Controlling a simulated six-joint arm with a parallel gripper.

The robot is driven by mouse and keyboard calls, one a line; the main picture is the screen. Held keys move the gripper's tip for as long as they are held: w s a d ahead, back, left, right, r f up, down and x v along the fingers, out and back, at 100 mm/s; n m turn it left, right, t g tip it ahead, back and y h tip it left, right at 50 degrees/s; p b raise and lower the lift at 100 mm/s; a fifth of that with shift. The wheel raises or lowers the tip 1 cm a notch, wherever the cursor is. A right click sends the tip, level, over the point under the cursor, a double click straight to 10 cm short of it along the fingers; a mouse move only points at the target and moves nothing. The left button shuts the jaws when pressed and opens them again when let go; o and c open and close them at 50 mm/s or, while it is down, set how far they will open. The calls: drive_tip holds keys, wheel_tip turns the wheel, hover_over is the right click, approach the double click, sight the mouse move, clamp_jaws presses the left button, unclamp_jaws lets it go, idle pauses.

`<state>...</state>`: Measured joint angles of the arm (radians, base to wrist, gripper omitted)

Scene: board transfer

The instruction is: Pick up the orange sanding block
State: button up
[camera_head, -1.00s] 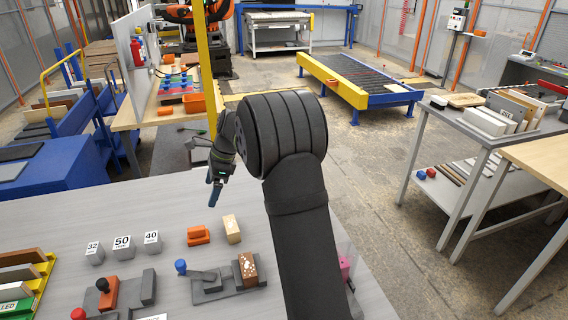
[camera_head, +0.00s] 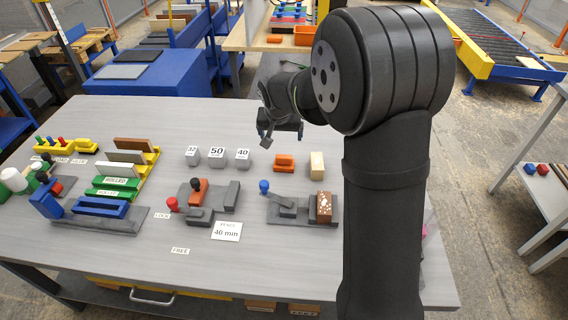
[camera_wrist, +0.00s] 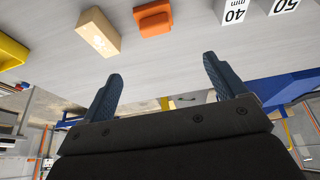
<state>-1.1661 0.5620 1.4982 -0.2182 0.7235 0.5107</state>
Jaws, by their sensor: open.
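The orange sanding block (camera_head: 284,162) lies on the grey workbench (camera_head: 150,250), between the grey block marked 40 and a light wooden block (camera_head: 317,165). In the wrist view the orange block (camera_wrist: 153,18) shows near the top, beyond the fingertips and beside the wooden block (camera_wrist: 98,33). My gripper (camera_head: 268,138) is above the far side of the bench, behind and slightly left of the orange block. In the wrist view my gripper (camera_wrist: 160,75) has its two dark blue fingers wide apart, with nothing between them.
Grey blocks marked 32, 50 and 40 (camera_head: 242,158) stand left of the orange block. In front are a grey fixture with a blue knob (camera_head: 264,187) and a speckled brown block (camera_head: 324,207). Coloured racks and clamps fill the bench's left side. The front left bench top is clear.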

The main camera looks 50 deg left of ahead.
sight(284, 156)
drive_tip(key=x, duration=1)
drive_tip(key=shift+w+f, duration=0.1)
drive_tip(key=shift+f, duration=0.3)
drive_tip(key=f, duration=0.4)
drive_tip(key=shift+w+f, duration=0.25)
drive_tip(key=shift+w, duration=0.15)
drive_tip(key=shift+w+a+f, duration=0.15)
drive_tip(key=shift+a+f, duration=0.05)
drive_tip(key=shift+f, duration=0.25)
drive_tip(key=c, duration=1.1)
